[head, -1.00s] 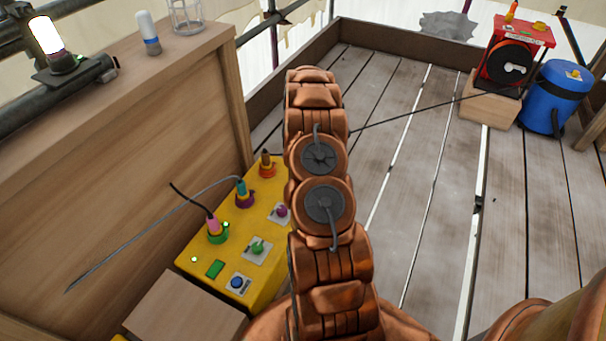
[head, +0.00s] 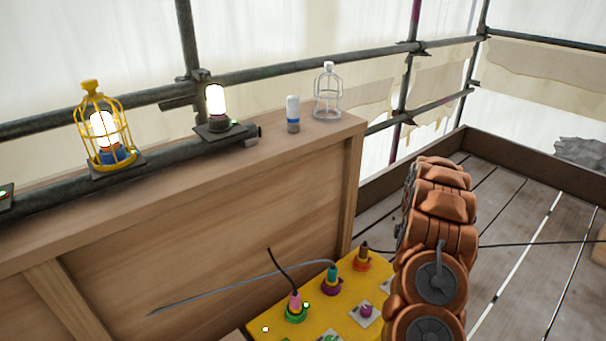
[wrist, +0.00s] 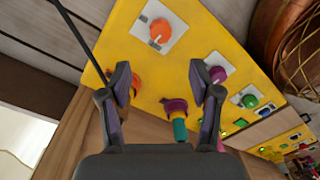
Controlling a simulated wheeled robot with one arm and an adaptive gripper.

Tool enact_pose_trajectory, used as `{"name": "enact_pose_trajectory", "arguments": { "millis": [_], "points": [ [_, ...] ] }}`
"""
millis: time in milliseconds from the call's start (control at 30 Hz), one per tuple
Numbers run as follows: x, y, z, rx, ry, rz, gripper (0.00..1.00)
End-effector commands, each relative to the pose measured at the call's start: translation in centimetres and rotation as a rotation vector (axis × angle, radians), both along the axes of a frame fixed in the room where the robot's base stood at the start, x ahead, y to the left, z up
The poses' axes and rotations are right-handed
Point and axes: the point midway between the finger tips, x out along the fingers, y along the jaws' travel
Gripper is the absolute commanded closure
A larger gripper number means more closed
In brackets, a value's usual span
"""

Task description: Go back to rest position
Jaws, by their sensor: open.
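My gripper (wrist: 161,82) is open and empty in the wrist view, its two dark fingers spread apart. It is over the yellow control box (wrist: 137,66), with a purple socket and teal plug (wrist: 178,116) showing between and below the fingers. An orange connector (wrist: 125,84) shows by the left finger. I cannot tell whether the fingers touch anything. In the head view my copper arm rises at the right of the yellow control box (head: 273,317), and the gripper itself is out of sight.
A wooden cabinet (head: 240,215) stands at the left. A thin cable (head: 545,244) runs right across plank flooring.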

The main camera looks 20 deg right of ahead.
Motion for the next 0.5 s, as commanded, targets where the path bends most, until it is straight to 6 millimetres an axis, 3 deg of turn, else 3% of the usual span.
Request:
{"name": "enact_pose_trajectory", "arguments": {
  "millis": [133,233,500],
  "points": [
    [0.1,0.1,0.3,0.000,0.000,-0.002,0.37],
    [0.3,1.0,1.5,0.003,-0.001,-0.010,0.37],
    [1.3,6.5,9.3,0.015,0.001,-0.085,0.37]
  ]
}}
